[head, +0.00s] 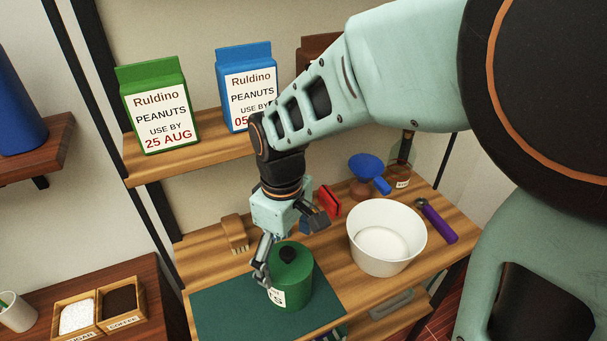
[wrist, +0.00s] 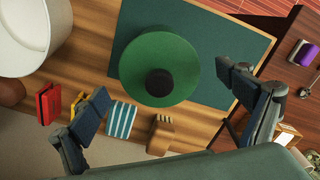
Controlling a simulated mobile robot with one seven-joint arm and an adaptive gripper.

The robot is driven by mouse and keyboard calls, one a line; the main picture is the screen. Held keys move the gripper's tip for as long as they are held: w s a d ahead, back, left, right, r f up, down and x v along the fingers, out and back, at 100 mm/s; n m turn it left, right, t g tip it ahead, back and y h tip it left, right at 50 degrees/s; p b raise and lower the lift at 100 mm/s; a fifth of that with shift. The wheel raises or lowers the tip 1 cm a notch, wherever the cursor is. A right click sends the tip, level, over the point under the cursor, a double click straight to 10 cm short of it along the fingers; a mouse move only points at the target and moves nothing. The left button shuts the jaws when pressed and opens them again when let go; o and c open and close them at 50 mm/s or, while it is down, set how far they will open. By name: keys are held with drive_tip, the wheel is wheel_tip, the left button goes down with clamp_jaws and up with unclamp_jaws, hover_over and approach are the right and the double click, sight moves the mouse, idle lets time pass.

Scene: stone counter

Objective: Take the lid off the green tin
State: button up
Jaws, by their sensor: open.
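The green tin (head: 291,295) stands upright on a dark green mat (head: 225,308), with a pale label on its front. Its round green lid (head: 306,262) is on top and has a black knob (head: 287,254). In the wrist view the lid (wrist: 150,55) and knob (wrist: 159,83) show from above. My gripper (head: 290,248) is open above the tin, one finger at the left of the lid and the other at its upper right. In the wrist view the open fingers (wrist: 165,84) lie on either side of the lid, with the knob between them. Contact is not clear.
A white bowl (head: 388,237) stands right of the tin, near a purple-handled tool (head: 437,222). A red object (head: 328,201) and a wooden brush (head: 235,233) lie behind. A striped item (wrist: 120,119) sits near the lid. Peanut cartons (head: 160,108) stand on the shelf above.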

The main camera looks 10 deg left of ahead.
drive_tip(key=shift+s+d, duration=0.1)
clamp_jaws()
idle(0.5)
